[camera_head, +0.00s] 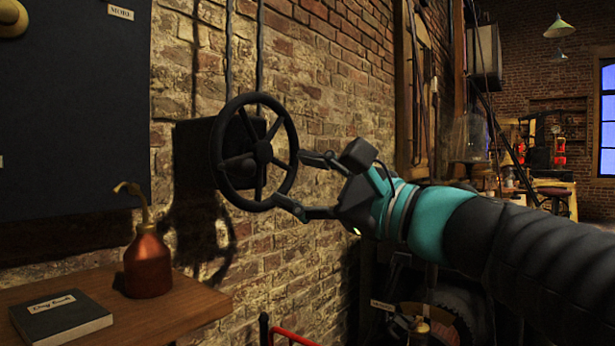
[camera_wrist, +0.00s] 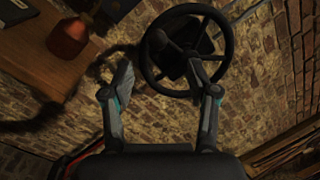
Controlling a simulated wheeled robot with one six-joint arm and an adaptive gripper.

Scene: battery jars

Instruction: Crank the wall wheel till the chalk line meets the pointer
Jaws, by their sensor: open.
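A black spoked wheel (camera_head: 262,152) stands out from a dark box (camera_head: 192,150) on the brick wall. It also shows in the wrist view (camera_wrist: 190,53), near the top. My gripper (camera_head: 302,185) is at the wheel's right side in the head view, its fingers spread wide above and below. The lower finger is close to or touching the lower right rim; I cannot tell which. In the wrist view my gripper (camera_wrist: 165,78) has one finger over the rim and the other apart from it. Nothing is held. I cannot make out a chalk line or a pointer.
A wooden bench (camera_head: 195,300) at lower left holds a copper oil can (camera_head: 148,262) and a dark book (camera_head: 60,316). A dark board (camera_head: 70,110) hangs above it. Red tubing (camera_head: 285,335) shows below the wheel. Vertical pipes run above the wheel.

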